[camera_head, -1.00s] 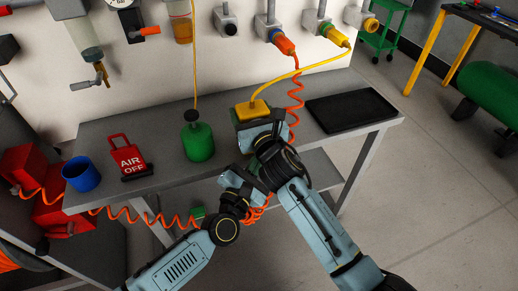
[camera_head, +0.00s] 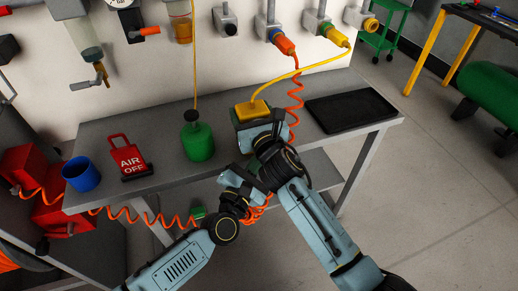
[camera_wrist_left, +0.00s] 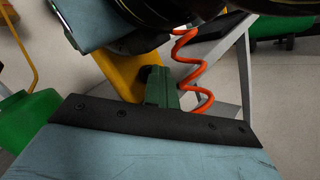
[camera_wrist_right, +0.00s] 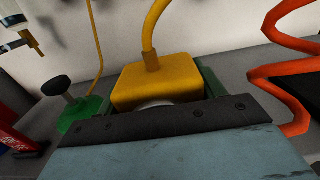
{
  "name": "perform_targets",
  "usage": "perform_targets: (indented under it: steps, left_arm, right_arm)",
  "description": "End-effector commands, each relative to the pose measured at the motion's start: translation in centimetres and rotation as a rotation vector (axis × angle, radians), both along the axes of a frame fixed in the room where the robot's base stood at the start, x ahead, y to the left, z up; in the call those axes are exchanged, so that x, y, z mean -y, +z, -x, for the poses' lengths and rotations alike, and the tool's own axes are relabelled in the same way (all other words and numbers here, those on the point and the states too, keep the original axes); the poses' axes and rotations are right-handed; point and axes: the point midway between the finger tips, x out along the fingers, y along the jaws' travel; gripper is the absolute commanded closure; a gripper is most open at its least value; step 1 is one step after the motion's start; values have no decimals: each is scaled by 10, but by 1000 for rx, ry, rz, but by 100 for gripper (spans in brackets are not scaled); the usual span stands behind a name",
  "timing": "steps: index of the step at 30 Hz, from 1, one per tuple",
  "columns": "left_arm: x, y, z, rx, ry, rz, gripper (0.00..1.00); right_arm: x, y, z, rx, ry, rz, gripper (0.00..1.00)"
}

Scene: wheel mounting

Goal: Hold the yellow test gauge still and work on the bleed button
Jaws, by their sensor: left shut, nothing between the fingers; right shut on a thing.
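The yellow test gauge (camera_head: 252,110) is above the bench, with a yellow hose rising from its top. My right gripper (camera_head: 254,121) is shut on it; the right wrist view shows the gauge (camera_wrist_right: 157,82) between the green fingers. My left gripper (camera_head: 254,165) is shut and empty, just below and in front of the gauge. In the left wrist view, its green fingertips (camera_wrist_left: 158,78) are at a small dark round part on the yellow gauge body (camera_wrist_left: 121,75), apparently the bleed button. I cannot tell whether they touch it. My right gripper hides much of the gauge in the head view.
A green bottle (camera_head: 198,142), a red AIR OFF sign (camera_head: 127,155) and a blue cup (camera_head: 81,174) stand on the bench to the left. A black tray (camera_head: 350,111) lies to the right. An orange coiled hose (camera_head: 297,90) hangs close behind my right gripper.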

Motion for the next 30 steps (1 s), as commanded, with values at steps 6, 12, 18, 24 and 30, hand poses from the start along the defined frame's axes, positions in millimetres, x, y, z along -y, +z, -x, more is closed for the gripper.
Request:
perform_targets:
  steps: [6,12,18,24,30]
  left_arm:
    - [-2,0,-2,1,4,0,100]
    - [-2,0,-2,1,5,0,100]
    - [-2,1,-2,1,5,0,100]
    - [0,1,4,2,5,2,100]
    - [4,1,15,1,3,1,100]
  right_arm:
    - [0,-1,0,-2,0,1,65]
    - [0,-1,0,-2,0,1,65]
    - [0,-1,0,-2,0,1,65]
    - [0,-1,0,-2,0,1,65]
    - [0,-1,0,-2,0,1,65]
